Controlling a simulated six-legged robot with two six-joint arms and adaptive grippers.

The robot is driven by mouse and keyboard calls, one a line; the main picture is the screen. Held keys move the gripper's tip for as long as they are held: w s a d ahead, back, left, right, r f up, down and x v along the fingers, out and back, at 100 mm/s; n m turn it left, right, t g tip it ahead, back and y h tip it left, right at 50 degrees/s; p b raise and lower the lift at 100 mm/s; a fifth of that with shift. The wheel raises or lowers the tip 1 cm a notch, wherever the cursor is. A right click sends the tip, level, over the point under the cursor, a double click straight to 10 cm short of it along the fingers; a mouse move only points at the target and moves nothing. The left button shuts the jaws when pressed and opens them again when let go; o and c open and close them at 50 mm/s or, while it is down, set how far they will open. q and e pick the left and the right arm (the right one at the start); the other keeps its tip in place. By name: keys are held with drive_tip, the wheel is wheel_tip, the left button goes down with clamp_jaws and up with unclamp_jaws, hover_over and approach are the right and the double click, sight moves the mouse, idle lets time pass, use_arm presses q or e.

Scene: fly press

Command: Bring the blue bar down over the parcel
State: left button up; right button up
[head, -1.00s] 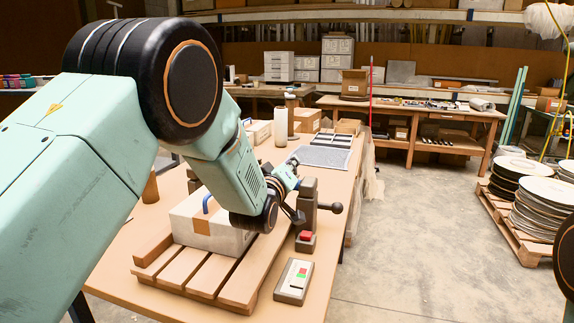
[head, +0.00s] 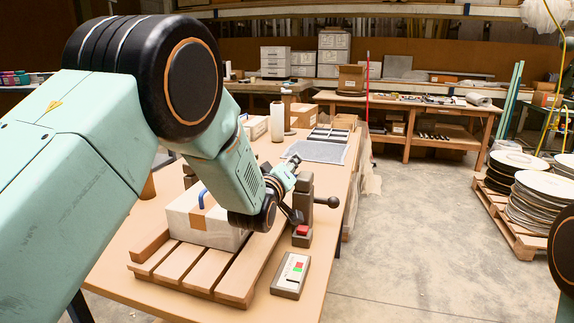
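The parcel (head: 192,222), a pale box with brown tape, sits on a slatted wooden pallet (head: 172,262) on the bench. A short bent piece of the blue bar (head: 202,197) shows above the parcel's top; the rest is hidden behind my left arm. My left gripper (head: 292,212) is beside a dark upright post (head: 304,199) to the right of the parcel. Its fingers are small, dark and partly covered by my wrist, so I cannot tell whether they are open or touch the post. My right gripper is out of view.
A black-knobbed lever (head: 331,202) sticks out right of the post. A red button box (head: 302,235) and a grey control box (head: 291,275) are near the bench's right edge.

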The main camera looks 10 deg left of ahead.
use_arm(q)
drive_tip(key=shift+f, duration=0.1)
drive_tip(key=shift+s+f, duration=0.1)
drive_tip(key=shift+s, duration=0.35)
drive_tip(key=s, duration=1.1)
drive_tip(key=shift+a+r, duration=0.2)
drive_tip(key=shift+r, duration=0.05)
